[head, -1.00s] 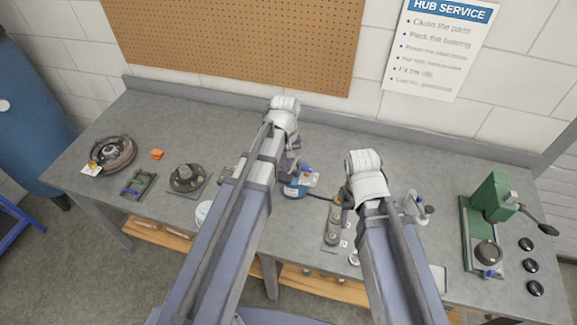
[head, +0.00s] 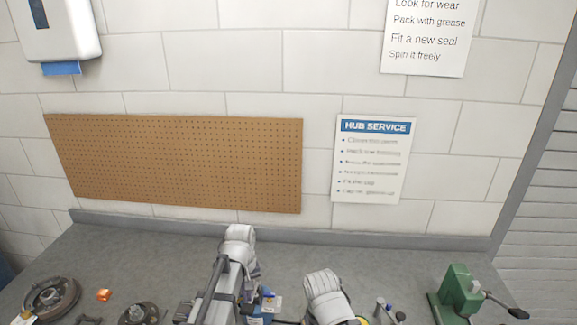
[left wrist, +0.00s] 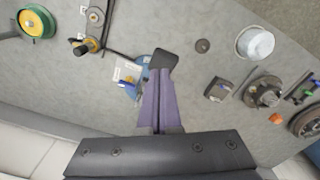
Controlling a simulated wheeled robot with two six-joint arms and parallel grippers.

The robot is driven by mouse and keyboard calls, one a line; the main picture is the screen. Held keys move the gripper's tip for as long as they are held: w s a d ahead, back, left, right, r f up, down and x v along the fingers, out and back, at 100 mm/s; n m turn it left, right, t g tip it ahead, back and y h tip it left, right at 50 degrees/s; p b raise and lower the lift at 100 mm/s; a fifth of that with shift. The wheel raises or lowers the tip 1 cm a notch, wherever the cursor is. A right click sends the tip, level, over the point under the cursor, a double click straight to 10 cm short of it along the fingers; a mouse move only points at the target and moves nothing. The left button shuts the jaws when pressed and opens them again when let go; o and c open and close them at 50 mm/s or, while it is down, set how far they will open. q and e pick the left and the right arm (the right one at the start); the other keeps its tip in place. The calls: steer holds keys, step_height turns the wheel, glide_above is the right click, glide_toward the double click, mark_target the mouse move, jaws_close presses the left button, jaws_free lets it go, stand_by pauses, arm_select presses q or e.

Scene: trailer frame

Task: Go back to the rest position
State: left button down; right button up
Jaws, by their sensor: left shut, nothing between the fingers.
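My left gripper (left wrist: 162,65) shows in the left wrist view with its purple fingers together and nothing between them, above the grey bench (left wrist: 205,120). In the head view my left arm comes up from the bottom, and its wrist largely covers the gripper. A blue item with a pale tag (left wrist: 127,73) lies beside the fingers in the left wrist view. My right arm's white wrist shows at the bottom of the head view; its gripper is hidden.
A brake drum (head: 50,298), an orange block (head: 104,295) and a hub (head: 138,314) lie on the bench's left. A green press (head: 458,292) stands at the right. A pegboard (head: 180,160) and a HUB SERVICE sheet (head: 372,160) are on the wall behind.

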arm_select(q)
steer(key=s+d+f+m+y+b, duration=0.1)
steer(key=s+d+f+m+b, duration=0.8)
steer(key=s+f+b, duration=0.3)
steer(key=shift+s+d+f, duration=0.45)
steer(key=shift+s+f, duration=0.25)
steer(key=shift+s, duration=0.2)
stand_by(1.2)
